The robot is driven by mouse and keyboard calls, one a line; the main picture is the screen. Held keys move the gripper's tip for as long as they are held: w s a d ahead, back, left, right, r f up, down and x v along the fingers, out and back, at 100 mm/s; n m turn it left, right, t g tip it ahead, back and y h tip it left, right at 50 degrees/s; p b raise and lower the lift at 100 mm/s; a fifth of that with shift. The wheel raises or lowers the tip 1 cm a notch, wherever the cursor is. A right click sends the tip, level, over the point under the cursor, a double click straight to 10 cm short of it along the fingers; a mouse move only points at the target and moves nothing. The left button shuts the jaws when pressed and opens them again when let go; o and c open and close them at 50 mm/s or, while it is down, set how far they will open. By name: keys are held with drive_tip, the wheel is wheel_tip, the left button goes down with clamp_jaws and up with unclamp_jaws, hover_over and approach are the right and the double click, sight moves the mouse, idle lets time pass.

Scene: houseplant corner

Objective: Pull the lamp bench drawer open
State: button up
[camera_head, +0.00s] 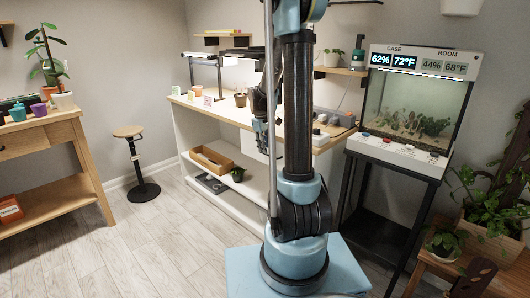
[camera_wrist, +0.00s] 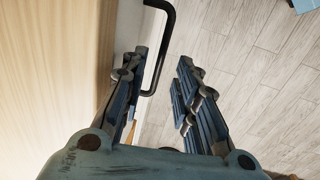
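The lamp bench (camera_head: 226,112) has a wooden top and a white body. Its white drawer front is mostly hidden behind my arm in the head view; a pale front strip shows in the wrist view (camera_wrist: 127,28). A black bent bar handle (camera_wrist: 161,52) stands out from that front. My gripper (camera_wrist: 163,60) is open, its two fingers on either side of the handle bar. The bar is nearer the left finger; I cannot tell whether they touch. In the head view my gripper (camera_head: 261,138) is low at the bench's front edge, partly hidden.
The bench top carries a lamp (camera_head: 208,62) and small pots (camera_head: 241,99); a wooden tray (camera_head: 211,160) lies on its shelf. A glass terrarium case (camera_head: 413,105) stands right of the bench. A stool (camera_head: 133,150) stands left. The floor in front is clear.

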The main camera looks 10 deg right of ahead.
wheel_tip(320, 180, up, 9)
drive_tip(key=s+a, duration=0.1)
idle(0.3)
drive_tip(key=shift+a, duration=0.1)
drive_tip(key=shift+s, duration=0.1)
